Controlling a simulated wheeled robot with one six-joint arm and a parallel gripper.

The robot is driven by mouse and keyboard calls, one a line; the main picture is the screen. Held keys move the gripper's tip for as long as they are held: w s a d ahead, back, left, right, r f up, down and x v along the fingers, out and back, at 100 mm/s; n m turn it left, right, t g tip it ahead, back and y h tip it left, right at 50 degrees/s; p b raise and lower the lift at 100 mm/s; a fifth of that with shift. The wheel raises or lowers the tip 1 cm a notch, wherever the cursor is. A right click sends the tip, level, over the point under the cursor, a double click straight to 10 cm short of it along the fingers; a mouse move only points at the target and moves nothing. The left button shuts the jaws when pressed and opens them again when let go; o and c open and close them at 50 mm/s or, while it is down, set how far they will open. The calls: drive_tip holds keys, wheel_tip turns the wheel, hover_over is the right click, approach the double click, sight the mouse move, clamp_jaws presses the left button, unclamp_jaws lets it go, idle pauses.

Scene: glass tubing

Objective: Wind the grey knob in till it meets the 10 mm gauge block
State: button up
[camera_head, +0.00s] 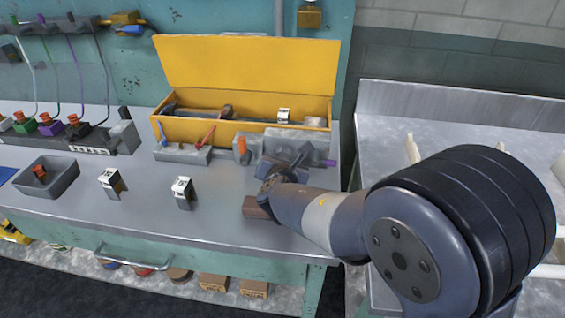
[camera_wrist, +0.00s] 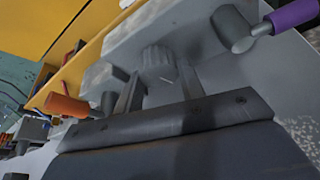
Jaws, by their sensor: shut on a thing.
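The ribbed grey knob (camera_wrist: 157,58) sits on the side of a light grey housing (camera_wrist: 120,50) in the wrist view. My gripper (camera_wrist: 160,70) is shut on the knob, with one finger on each side of it. In the head view my gripper (camera_head: 272,180) reaches the grey fixture (camera_head: 300,140) at the right of the bench, and my wrist hides the knob. I cannot pick out the 10 mm gauge block for certain, nor see any gap between it and the knob.
An orange-handled lever (camera_wrist: 68,106) and a purple-handled lever (camera_wrist: 292,16) flank the knob. A yellow open box (camera_head: 245,70) stands behind. A brown block (camera_head: 256,208) lies near my wrist. Two white-topped blocks, one here (camera_head: 183,193), and a grey tray (camera_head: 48,179) stand left.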

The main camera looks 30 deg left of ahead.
drive_tip(key=b, duration=0.3)
drive_tip(key=shift+f+m+y, duration=0.3)
drive_tip(key=shift+m, duration=0.1)
drive_tip(key=shift+b, duration=0.55)
drive_tip(key=shift+r+m+b, duration=0.25)
drive_tip(key=shift+m+b, duration=0.05)
drive_tip(key=shift+b, duration=0.2)
drive_tip(key=o, duration=1)
drive_tip(key=p+v, duration=0.1)
drive_tip(key=v, duration=0.9)
drive_tip(key=shift+s+d+r, duration=0.2)
drive_tip(key=shift+s+d, duration=0.05)
drive_tip(key=shift+d, duration=0.1)
